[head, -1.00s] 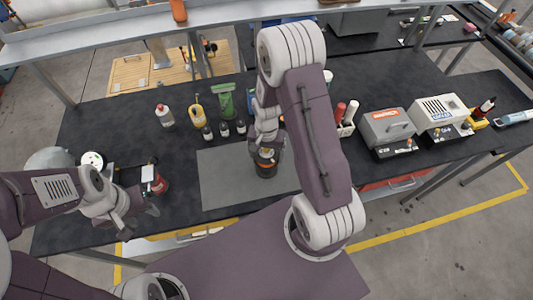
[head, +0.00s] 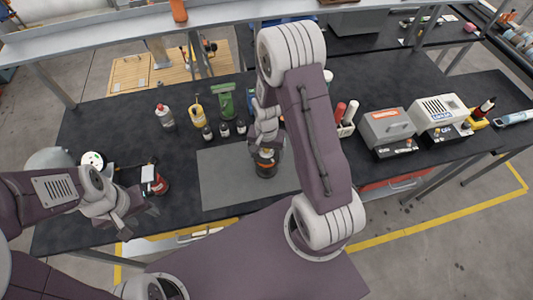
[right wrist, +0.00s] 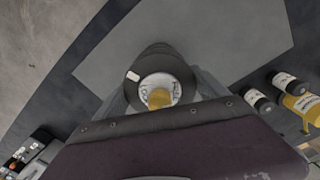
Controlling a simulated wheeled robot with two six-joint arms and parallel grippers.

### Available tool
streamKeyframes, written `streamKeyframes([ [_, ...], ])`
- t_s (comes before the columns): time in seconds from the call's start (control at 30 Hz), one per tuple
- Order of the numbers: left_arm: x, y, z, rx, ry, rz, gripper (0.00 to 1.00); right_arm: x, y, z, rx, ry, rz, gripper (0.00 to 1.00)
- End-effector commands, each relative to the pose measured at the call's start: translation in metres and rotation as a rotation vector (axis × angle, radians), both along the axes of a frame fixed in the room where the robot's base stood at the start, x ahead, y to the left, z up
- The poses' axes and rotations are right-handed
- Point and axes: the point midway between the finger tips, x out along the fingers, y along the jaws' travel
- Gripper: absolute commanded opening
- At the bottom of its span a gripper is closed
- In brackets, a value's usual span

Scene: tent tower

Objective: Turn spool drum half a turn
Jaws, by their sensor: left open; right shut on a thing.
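The spool drum (head: 266,168) is a dark cylinder with an orange band, standing on the grey mat (head: 222,178). In the right wrist view the drum (right wrist: 133,89) shows from above, with a white lettered label, a yellow knob at its centre and a small white mark on its dark rim at the left. My right gripper (head: 266,150) comes down over the drum and is shut on it; its fingertips are mostly hidden by the wrist and drum. My left gripper (head: 148,208) is open and empty at the left front of the bench, near a small red can (head: 160,185).
Small dark bottles (head: 224,129), a yellow container (head: 197,115) and a white bottle with a red cap (head: 165,115) stand behind the mat. The left part of the mat is clear.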

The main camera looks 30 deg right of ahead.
Motion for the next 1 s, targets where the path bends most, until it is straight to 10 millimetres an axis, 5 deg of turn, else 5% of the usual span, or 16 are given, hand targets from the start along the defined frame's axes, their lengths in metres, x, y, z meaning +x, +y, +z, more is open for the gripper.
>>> streamKeyframes([
  [0.1,0.0,0.0,0.0,0.0,0.0,0.0,0.44,0.0,0.0,0.0,0.0,-0.001,0.0,1.0],
  [0.37,0.0,0.0,-0.001,0.0,0.0,0.0,0.44,0.001,0.0,0.004,0.0,-0.002,0.0,1.0],
  [0.7,0.0,0.0,-0.01,0.0,0.0,0.0,0.44,0.001,0.0,0.072,-0.001,-0.007,0.0,1.0],
  [1.0,0.0,0.0,-0.011,0.0,0.0,0.0,0.44,0.0,0.0,0.091,0.0,-0.001,0.0,1.0],
])
